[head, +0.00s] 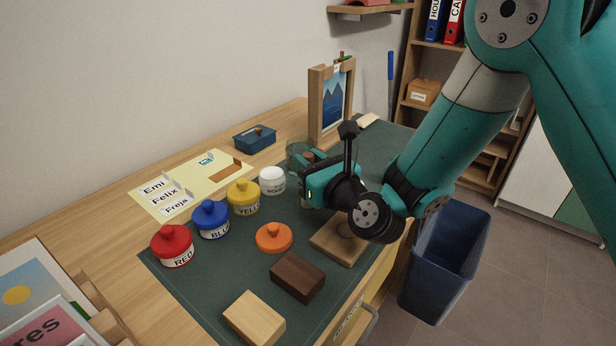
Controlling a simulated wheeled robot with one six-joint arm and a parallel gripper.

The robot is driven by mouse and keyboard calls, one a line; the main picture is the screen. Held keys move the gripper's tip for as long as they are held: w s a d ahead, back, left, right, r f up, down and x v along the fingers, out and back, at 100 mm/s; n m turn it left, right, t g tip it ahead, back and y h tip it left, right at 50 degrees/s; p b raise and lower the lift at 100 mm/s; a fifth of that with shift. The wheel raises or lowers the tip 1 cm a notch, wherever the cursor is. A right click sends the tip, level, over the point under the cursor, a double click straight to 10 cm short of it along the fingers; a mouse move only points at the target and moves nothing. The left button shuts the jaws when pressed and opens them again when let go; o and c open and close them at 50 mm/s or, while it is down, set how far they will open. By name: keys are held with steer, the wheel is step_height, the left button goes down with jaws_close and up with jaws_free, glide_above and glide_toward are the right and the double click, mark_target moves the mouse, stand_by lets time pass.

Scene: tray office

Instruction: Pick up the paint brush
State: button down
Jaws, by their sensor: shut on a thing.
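My gripper (314,172) is over the green desk mat, beside a clear greenish glass jar (296,148) at the back of the mat. Its wrist and mount hide most of its fingers. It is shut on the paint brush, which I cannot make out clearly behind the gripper. A small brown patch shows at the jar, but I cannot tell what it is. A white paint pot (272,181) stands just left of the gripper.
Yellow (243,198), blue (211,220) and red (172,247) pots stand along the mat's left side. An orange lid (274,237), a dark block (297,278) and a pale block (254,318) lie in front. A blue bin (444,262) stands right of the desk.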

steer(key=shift+r, duration=0.15)
step_height(320, 180, up, 20)
steer(key=p, duration=2)
